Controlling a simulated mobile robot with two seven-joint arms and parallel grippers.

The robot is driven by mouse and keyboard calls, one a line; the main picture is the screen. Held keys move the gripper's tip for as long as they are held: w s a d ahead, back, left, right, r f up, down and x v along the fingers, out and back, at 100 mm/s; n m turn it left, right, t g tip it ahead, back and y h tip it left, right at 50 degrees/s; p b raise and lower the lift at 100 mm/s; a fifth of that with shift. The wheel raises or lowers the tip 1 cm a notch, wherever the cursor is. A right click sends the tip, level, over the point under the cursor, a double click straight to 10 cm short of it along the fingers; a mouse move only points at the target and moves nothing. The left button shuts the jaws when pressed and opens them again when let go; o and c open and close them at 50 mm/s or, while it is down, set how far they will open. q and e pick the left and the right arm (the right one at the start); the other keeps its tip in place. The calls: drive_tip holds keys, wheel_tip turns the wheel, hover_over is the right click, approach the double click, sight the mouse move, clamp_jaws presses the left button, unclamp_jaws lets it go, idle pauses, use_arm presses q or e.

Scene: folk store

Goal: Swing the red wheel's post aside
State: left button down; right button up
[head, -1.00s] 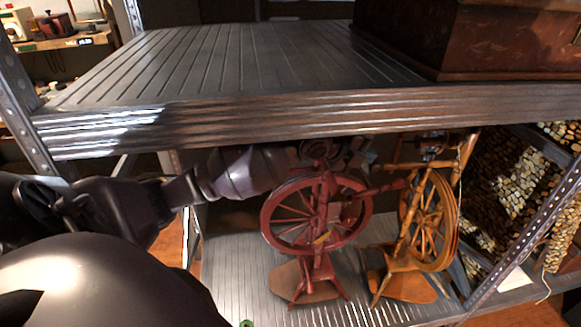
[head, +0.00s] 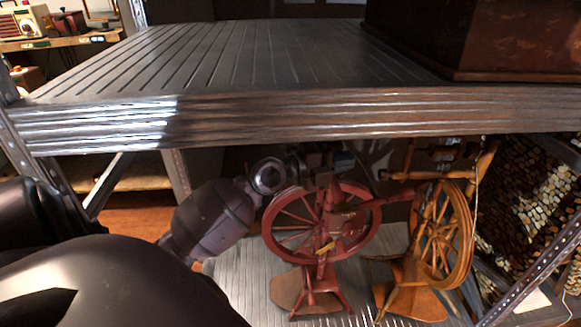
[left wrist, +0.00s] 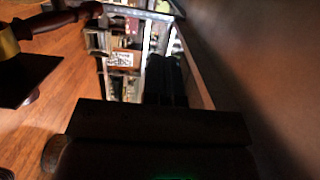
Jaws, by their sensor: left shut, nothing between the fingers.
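The red spinning wheel (head: 276,222) stands upright on the lower shelf, under the upper shelf's front edge. Its red post (head: 326,212) rises in front of the spokes. I cannot tell whether the gripper touches the post.
An orange-brown spinning wheel (head: 462,235) stands close to the right of the red one. The upper shelf (head: 300,122) is low over my left arm. A metal shelf upright (head: 525,275) is at the right. A dark wooden chest (head: 480,40) sits on the upper shelf.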

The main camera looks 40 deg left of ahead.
use_arm(q)
drive_tip(key=b+v, duration=0.4)
drive_tip(key=v, duration=0.8)
drive_tip(key=shift+a, duration=0.3)
use_arm(e)
drive_tip(key=shift+g, duration=0.3)
drive_tip(key=f, duration=0.2)
drive_tip(key=s+f, duration=0.1)
drive_tip(key=f, duration=0.2)
drive_tip(key=shift+s+f, duration=0.1)
drive_tip(key=shift+f, duration=0.05)
use_arm(q)
drive_tip(key=shift+s, duration=0.1)
use_arm(e)
drive_tip(key=shift+s, duration=0.15)
